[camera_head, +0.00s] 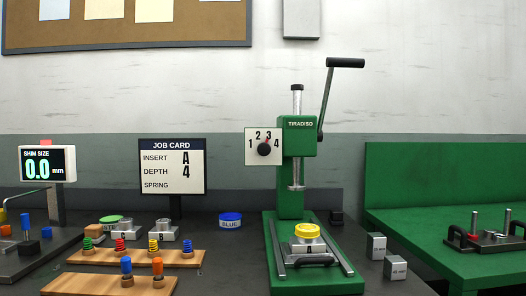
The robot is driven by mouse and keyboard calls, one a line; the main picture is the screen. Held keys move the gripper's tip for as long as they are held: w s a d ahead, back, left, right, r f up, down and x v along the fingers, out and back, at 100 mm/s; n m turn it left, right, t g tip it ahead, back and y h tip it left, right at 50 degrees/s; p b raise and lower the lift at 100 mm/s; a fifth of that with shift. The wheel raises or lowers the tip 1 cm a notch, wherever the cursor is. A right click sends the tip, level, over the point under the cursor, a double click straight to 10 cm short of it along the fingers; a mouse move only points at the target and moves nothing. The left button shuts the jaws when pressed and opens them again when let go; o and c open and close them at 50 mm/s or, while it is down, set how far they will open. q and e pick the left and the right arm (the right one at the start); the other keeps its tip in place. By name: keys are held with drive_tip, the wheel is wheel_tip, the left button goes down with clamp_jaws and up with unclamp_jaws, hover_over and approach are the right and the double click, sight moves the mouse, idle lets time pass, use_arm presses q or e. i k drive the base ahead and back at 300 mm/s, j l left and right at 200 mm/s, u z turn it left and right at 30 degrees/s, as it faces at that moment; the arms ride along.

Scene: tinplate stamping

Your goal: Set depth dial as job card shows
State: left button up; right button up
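The depth dial (264,149) is a dark round knob on a white plate (250,133) marked 1, 2, 3 and 4. The plate is on the left side of the green press (297,140). A small red mark on the knob appears to point up toward 3. An insert labelled A with a yellow top (307,236) sits on the press base. Neither of my grippers is in view.
The press lever (327,95) rises at the upper right. Wooden racks (135,258) with coloured springs, more inserts (163,233) and a blue-lidded tin (230,220) lie left of the press. A shim display (40,165) reads 0.0 mm. Grey blocks (376,246) stand at right.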

sight(264, 149)
drive_tip(key=i+l, duration=0.15)
drive_tip(key=l, duration=0.2)
drive_tip(key=i+l, duration=0.15)
drive_tip(key=l, duration=0.2)
drive_tip(key=i+l+z, duration=0.1)
drive_tip(key=l, duration=0.25)
drive_tip(key=i+l, duration=0.2)
drive_tip(key=l, duration=0.15)
